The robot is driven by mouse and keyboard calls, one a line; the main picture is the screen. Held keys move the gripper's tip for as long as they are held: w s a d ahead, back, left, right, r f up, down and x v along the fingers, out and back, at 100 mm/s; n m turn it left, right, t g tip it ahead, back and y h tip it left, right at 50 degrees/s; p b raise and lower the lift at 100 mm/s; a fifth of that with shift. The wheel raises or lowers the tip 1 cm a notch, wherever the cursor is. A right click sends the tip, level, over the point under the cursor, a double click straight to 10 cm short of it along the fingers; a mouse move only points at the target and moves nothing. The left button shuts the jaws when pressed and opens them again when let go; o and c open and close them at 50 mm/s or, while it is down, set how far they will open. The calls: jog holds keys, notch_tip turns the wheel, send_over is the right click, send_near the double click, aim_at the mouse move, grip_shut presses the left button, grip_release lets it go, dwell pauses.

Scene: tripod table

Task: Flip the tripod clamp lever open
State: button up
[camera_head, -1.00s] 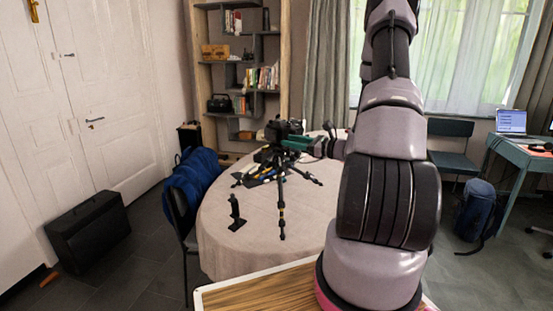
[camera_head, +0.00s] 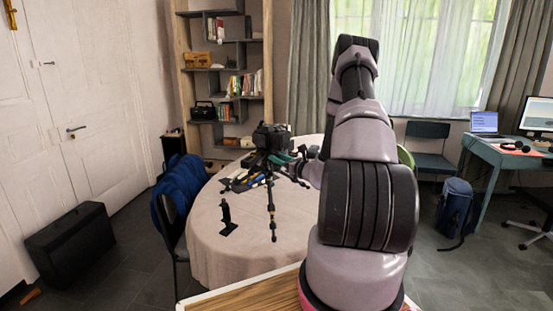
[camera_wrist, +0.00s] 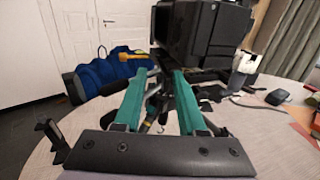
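The tripod (camera_head: 271,205) stands on the round table with a black camera (camera_head: 272,136) mounted on top. In the wrist view the camera (camera_wrist: 205,35) fills the upper middle, just beyond and above my fingers. My gripper (camera_wrist: 159,82) has two teal fingers spread apart, with a clear gap and nothing gripped between them. In the head view my gripper (camera_head: 288,164) is partly hidden, just below the camera at the tripod's upper part. A handle with a yellow-orange part (camera_wrist: 134,56) shows left of the camera. I cannot clearly make out the clamp lever.
The round table (camera_head: 215,235) has a light cloth. Several tools (camera_head: 250,181) lie around the tripod legs, and a small black stand (camera_head: 227,217) is at the front. The front of the table is mostly clear.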

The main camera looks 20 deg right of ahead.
jog(key=shift+w+a, duration=0.2)
jog(key=shift+w, duration=0.45)
grip_shut()
jog(key=shift+w+d+n+g+y, duration=0.1)
jog(key=shift+d+n+g+y, duration=0.15)
jog(key=shift+n+y, duration=0.3)
jog(key=shift+d+n+g+y, duration=0.15)
jog(key=shift+n+g+y, duration=0.15)
jog(key=shift+y, duration=0.45)
grip_release()
jog(key=v, duration=1.1)
